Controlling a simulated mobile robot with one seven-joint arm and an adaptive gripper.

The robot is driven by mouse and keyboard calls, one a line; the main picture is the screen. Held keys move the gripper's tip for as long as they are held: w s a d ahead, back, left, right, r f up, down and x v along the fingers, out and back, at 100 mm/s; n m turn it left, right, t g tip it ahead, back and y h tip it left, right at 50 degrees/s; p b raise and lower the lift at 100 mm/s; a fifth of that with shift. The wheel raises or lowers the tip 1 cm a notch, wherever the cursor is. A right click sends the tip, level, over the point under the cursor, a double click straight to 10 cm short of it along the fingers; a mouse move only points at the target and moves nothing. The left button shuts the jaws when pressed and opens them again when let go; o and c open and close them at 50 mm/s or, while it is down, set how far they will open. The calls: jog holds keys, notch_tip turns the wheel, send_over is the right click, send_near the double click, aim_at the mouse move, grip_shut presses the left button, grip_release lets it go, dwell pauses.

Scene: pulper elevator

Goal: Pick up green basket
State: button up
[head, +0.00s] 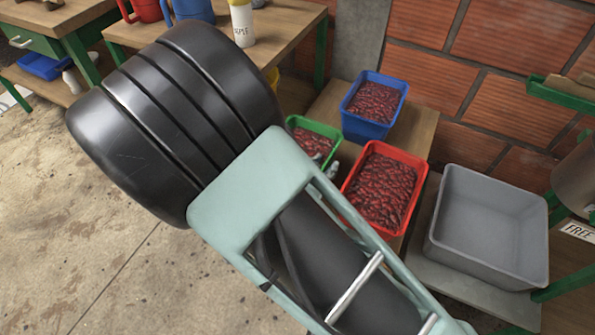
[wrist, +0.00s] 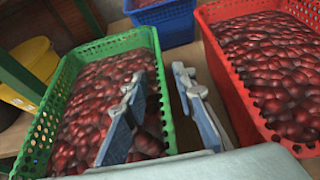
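The green basket (wrist: 125,40) is filled with dark red fruit or beans and fills the left of the wrist view. In the head view the green basket (head: 318,127) shows only in part, and my arm hides its near left side. My gripper (wrist: 160,77) is open at the basket's right wall. One finger is over the inside of the basket and the other is outside, in the gap beside the red basket. The right rim runs between the fingers. I cannot tell whether either finger touches it.
A red basket (wrist: 222,62) of the same red contents stands close on the right. A blue basket (head: 365,128) stands behind. A grey bin (head: 490,225) is at the right in the head view. A yellow bucket (wrist: 27,72) is at the left in the wrist view.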

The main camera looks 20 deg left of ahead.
jog(key=shift+w, duration=0.1)
grip_shut()
dwell(0.4)
jog(key=shift+r, duration=0.1)
